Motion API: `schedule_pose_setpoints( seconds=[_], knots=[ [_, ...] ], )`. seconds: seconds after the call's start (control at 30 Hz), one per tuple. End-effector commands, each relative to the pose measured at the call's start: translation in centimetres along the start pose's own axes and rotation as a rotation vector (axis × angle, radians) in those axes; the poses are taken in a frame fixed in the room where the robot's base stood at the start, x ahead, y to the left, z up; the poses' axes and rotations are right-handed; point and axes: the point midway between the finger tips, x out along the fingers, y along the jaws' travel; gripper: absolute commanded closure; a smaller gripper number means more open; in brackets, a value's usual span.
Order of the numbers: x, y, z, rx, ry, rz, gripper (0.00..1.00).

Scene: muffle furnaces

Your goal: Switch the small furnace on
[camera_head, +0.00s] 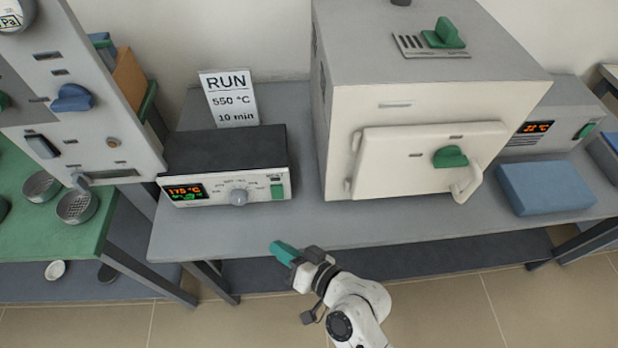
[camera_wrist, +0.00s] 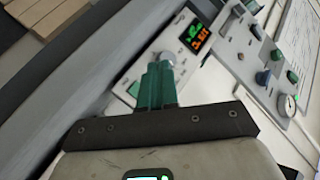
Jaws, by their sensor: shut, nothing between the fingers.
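A cream box furnace (camera_head: 350,100) with a shut door, a green door knob (camera_head: 450,157) and a white handle stands on the grey bench. Left of it is a low control unit (camera_head: 225,150) with an orange display reading about 175 °C, a grey dial (camera_head: 238,197) and a green rocker switch (camera_head: 277,191). My gripper (camera_head: 280,250) has teal fingers, shut and empty, in front of the bench edge, below the control unit and apart from it.
A sign reading RUN, 550 °C, 10 min (camera_head: 229,98) stands behind the control unit. At right are a grey unit with a display (camera_head: 536,127) and a blue block (camera_head: 545,187). The bench's front strip is clear.

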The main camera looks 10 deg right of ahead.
Motion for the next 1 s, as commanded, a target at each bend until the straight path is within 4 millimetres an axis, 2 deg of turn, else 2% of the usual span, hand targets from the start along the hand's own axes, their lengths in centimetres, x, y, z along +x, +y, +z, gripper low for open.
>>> schedule_pose_setpoints(
  seconds=[0.13,0.53,0.73,1.0],
  knots=[
    [0.6,-0.6,-0.2,0.02,0.029,-0.017,1.0],
    [0.7,-0.5,-0.3,0.021,0.033,-0.016,1.0],
    [1.8,0.4,-1.1,0.019,0.034,-0.017,1.0],
    [4.3,2.3,-2.9,0.019,0.034,-0.016,1.0]
  ],
)
